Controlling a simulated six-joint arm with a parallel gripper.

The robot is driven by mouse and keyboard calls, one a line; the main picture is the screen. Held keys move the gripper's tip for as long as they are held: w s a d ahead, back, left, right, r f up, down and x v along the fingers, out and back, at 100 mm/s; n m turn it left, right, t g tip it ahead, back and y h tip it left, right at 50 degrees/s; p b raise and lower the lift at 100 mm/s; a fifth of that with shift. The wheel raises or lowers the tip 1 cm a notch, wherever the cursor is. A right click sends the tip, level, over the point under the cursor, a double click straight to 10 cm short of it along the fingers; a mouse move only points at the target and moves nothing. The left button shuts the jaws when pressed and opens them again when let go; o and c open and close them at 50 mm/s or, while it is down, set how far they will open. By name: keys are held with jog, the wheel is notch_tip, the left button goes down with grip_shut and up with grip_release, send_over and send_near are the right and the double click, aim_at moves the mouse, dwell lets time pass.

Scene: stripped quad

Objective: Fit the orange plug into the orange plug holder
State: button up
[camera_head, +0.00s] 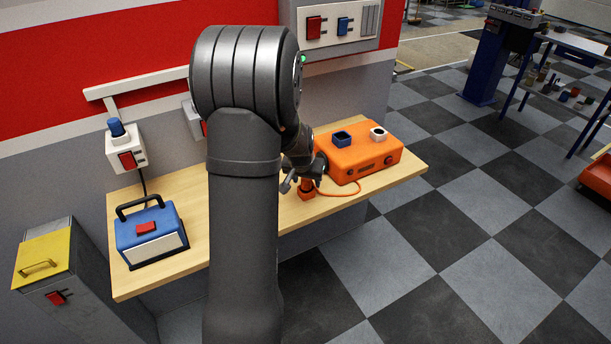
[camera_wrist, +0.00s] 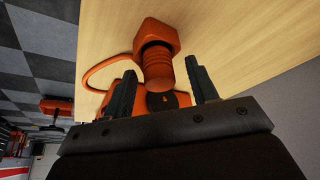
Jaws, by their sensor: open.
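The ribbed orange plug (camera_wrist: 158,70) is in the wrist view, between the two dark fingers of my gripper (camera_wrist: 160,64). My gripper is open, with a gap showing on both sides of the plug. The plug's far end meets a six-sided orange piece, seemingly the orange plug holder (camera_wrist: 160,27), with a dark ring where they join; I cannot tell how deep the plug sits. In the head view the plug (camera_head: 307,183) is upright above that orange piece (camera_head: 306,196) on the table, partly hidden by my gripper (camera_head: 302,180).
An orange box (camera_head: 362,165) with blue and white sockets on top stands close behind, with an orange cable (camera_head: 345,192) looping beside the plug. A blue case (camera_head: 150,235) stands at the left of the wooden table (camera_head: 190,190).

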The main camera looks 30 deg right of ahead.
jog(key=v, duration=1.7)
jog(key=shift+r, duration=0.15)
jog(key=x, duration=1.7)
